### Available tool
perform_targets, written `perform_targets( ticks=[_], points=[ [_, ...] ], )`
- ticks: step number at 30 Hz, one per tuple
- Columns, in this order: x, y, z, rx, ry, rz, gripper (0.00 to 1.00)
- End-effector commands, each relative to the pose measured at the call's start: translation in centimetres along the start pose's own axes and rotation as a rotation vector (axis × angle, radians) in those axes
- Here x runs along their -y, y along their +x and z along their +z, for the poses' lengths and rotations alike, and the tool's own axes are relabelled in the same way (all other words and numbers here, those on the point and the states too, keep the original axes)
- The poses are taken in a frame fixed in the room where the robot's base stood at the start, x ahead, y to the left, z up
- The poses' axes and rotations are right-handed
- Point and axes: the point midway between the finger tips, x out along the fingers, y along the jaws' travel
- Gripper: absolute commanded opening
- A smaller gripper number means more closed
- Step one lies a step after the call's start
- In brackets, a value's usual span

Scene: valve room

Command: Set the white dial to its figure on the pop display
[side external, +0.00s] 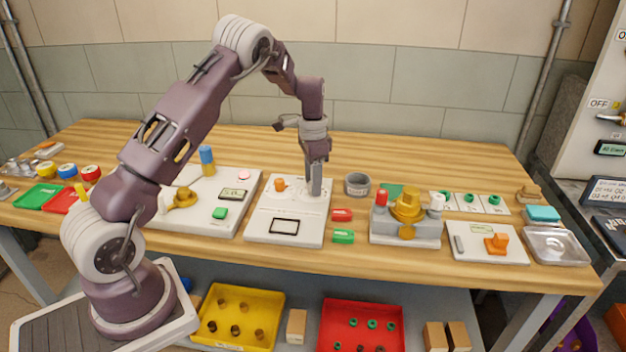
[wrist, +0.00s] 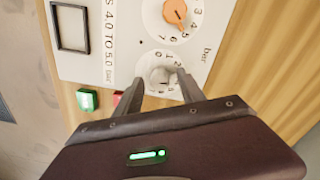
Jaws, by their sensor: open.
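The white dial (wrist: 160,76) sits on a white panel (side external: 262,215) in the middle of the bench, inside a ring of figures; 0, 1 and 2 show. In the side external view my gripper largely hides it. My gripper (wrist: 160,79) is open, pointing down, with one finger on either side of the dial; contact cannot be told. The gripper also shows in the side external view (side external: 316,187). I cannot tell which display is the pop display. A small display (side external: 233,193) on the left board is too small to read.
An orange dial (wrist: 176,13) and a black-framed window (wrist: 70,27) share the panel, with print reading "4.0 TO 5.0". Red (side external: 342,215) and green (side external: 343,236) blocks and a grey cup (side external: 357,184) stand close right. A brass valve (side external: 407,207) stands further right.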

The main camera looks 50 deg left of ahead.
Motion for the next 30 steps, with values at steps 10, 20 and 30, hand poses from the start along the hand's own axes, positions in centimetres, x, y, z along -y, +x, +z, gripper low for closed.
perform_targets(
  ticks=[10,20,30],
  points=[
    [-0.02,-0.05,0.01,0.0,0.0,0.0,0.01],
    [-0.02,-0.07,0.01,-0.001,-0.025,0.0,0.0],
    [-0.01,-0.09,0.03,-0.005,-0.239,0.0,0.0]
  ],
)
